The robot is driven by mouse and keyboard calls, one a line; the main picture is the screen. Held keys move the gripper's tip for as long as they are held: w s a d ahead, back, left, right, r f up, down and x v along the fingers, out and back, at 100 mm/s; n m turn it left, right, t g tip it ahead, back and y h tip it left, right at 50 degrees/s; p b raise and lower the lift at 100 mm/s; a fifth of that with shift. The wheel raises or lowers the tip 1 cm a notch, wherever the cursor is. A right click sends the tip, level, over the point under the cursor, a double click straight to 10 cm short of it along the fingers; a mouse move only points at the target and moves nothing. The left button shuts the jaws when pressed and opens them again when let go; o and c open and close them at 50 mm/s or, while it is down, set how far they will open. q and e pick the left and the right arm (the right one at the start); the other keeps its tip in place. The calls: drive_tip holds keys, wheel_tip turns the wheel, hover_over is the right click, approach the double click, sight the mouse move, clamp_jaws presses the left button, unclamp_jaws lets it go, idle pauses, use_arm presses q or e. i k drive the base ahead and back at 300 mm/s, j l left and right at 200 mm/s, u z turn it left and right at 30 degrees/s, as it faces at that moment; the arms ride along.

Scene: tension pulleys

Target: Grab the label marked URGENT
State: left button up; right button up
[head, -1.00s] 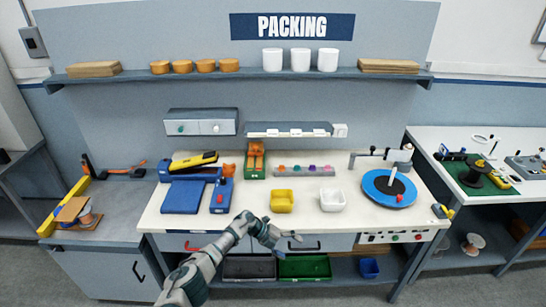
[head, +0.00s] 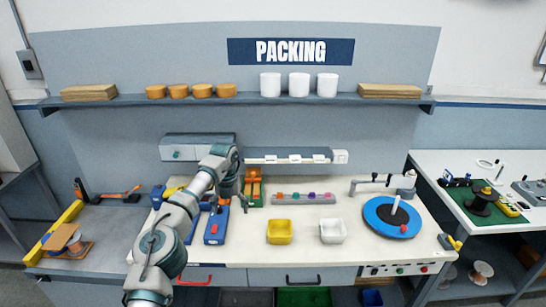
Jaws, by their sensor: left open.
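Three small white tags (head: 294,158), possibly the labels, sit in a row on a narrow grey rail (head: 256,157) on the back panel. Their print is too small to read, so I cannot tell which is marked URGENT. My left gripper (head: 238,194) is open and seems empty. It points down just left of the rail, in front of the panel near the orange and green device (head: 253,186). My left forearm hides part of the blue equipment on the left of the bench. My right gripper is not in view.
A yellow bin (head: 279,232) and a white bin (head: 332,231) stand mid-bench. A strip of coloured knobs (head: 304,198) lies behind them. A blue turntable (head: 377,222) is at right. A shelf (head: 240,99) with cups and boards hangs above the rail.

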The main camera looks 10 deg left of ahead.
sight(268, 159)
drive_tip(key=i, duration=1.75)
